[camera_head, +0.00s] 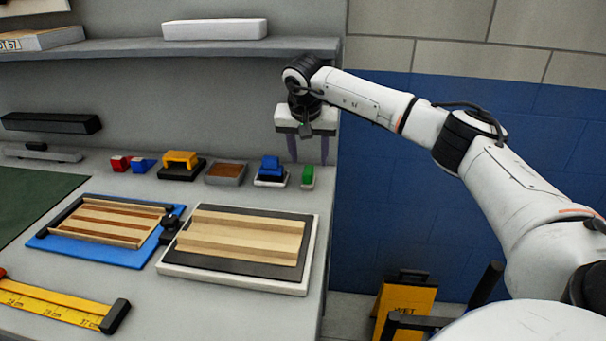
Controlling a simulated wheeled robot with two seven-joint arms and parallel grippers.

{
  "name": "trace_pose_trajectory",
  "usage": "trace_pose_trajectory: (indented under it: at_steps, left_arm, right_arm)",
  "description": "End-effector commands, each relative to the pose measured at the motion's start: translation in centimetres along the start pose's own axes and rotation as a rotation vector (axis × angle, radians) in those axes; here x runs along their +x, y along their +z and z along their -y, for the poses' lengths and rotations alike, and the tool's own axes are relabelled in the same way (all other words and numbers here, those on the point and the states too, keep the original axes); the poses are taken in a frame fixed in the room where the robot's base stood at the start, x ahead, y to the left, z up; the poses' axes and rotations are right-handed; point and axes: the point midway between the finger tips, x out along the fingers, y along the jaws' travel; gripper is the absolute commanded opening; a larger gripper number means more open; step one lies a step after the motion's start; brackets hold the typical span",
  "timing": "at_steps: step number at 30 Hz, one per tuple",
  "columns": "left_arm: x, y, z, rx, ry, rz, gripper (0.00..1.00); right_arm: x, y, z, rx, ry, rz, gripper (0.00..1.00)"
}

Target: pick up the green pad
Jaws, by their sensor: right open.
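The green pad (308,174) is a small upright green block at the right end of a row of items at the back of the grey bench. It sits in or on a small light base. My right gripper (308,150) points down just above the pad, with its two dark fingers apart and nothing between them. The fingertips look a little higher than the pad's top; the exact depth gap is hard to tell. My left gripper is not in view.
A blue block on a base (271,171) stands just left of the pad. A brown-topped block (226,173), a yellow piece (181,160) and red and blue blocks continue the row leftward. A shelf (160,47) overhangs behind. Framed wooden panels (244,237) lie in front.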

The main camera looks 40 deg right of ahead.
Motion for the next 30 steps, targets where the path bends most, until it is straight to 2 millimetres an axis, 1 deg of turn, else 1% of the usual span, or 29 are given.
trace_pose_trajectory:
  at_steps: [1,5,8,12,15,18,25,29,30]
  left_arm:
    - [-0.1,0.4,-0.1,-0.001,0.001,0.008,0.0]
    - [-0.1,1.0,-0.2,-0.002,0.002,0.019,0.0]
    - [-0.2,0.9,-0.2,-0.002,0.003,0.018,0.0]
    - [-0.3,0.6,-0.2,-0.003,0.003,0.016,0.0]
    - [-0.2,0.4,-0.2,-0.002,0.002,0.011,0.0]
    - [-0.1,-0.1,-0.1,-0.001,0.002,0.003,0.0]
    - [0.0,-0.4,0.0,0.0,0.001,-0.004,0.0]
    - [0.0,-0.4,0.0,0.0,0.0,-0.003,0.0]
    - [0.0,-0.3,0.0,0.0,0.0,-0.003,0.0]
  right_arm:
    - [0.7,0.1,0.0,-0.001,0.001,0.001,0.48]
    - [1.5,0.1,0.1,-0.002,-0.001,0.0,0.48]
    - [2.5,0.2,0.2,-0.003,0.001,0.002,0.48]
    - [4.7,0.5,0.3,-0.003,0.002,0.003,0.48]
    - [6.0,0.4,0.4,-0.002,0.0,0.002,0.48]
    - [6.6,0.4,0.4,-0.002,-0.001,0.0,0.48]
    - [6.7,0.4,0.4,-0.002,-0.002,0.0,0.48]
    - [6.7,0.4,0.4,-0.002,-0.002,0.0,0.27]
    - [6.7,0.4,0.4,-0.002,-0.002,0.0,0.2]
